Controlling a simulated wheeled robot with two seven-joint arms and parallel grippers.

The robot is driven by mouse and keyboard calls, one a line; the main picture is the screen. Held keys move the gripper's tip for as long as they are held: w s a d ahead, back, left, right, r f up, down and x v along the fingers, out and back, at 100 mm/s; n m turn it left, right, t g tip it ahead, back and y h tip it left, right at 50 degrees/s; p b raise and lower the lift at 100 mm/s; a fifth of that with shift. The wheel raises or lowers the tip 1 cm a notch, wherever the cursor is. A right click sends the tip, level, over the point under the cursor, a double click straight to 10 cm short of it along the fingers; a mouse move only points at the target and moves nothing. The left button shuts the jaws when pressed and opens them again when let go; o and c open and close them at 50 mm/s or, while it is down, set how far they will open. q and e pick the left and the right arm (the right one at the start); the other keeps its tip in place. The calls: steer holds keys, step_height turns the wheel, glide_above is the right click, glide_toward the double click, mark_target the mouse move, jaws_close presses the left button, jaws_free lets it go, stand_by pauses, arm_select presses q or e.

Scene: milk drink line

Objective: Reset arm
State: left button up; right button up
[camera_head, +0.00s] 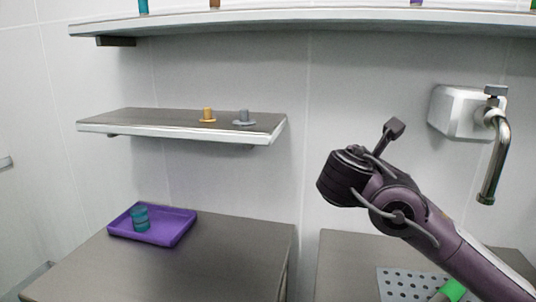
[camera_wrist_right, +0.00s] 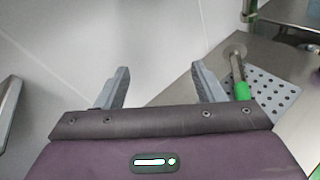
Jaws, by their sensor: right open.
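My right arm comes in from the right in the head view and is raised in front of the wall, above the counter on the right. In the right wrist view my right gripper (camera_wrist_right: 163,84) is open, its two grey fingers wide apart with nothing between them. The fingers point towards the pale wall and touch nothing that I can see. In the head view the gripper's jaws cannot be made out clearly behind the dark wrist. My left gripper is not in view.
A perforated drain plate (camera_head: 398,284) lies on the right counter, with a green-handled thing (camera_head: 453,290) partly behind my arm. A wall tap (camera_head: 492,160) is at right. A purple tray (camera_head: 178,232) holds a teal cup (camera_head: 140,217). A shelf (camera_head: 150,122) bears orange and grey pieces.

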steer(key=s+a+f+m+g+y, duration=0.1)
steer(key=s+a+f+m+y, duration=0.15)
steer(key=f, duration=0.55)
steer(key=s+a+f+m+g+y, duration=0.1)
steer(key=s+a+f+m+y, duration=0.15)
steer(key=f, duration=0.65)
steer(key=s+a+f+m+g+y, duration=0.1)
steer(key=s+a+f+m+y, duration=0.2)
steer(key=f, duration=0.5)
steer(key=s+d+f+m+g+y, duration=0.1)
steer(key=s+d+f+m+g, duration=0.1)
steer(key=s+f+m, duration=0.65)
steer(key=s+d+f+m+g+y, duration=0.1)
steer(key=s+d+f+m+g, duration=0.15)
steer(key=s+f+m, duration=0.65)
steer(key=s+f+n+g, duration=0.1)
steer(key=s+f+n, duration=0.15)
steer(key=f, duration=1.05)
steer(key=s+f+n+g, duration=0.1)
steer(key=s+f, duration=0.2)
steer(key=f, duration=1.1)
steer(key=s+d+f, duration=0.1)
steer(key=s+f, duration=0.8)
steer(key=s+d+f, duration=0.2)
steer(key=s+f, duration=0.7)
steer(key=s, duration=0.1)
steer(key=shift+d+g, duration=0.25)
steer(key=shift+g, duration=0.1)
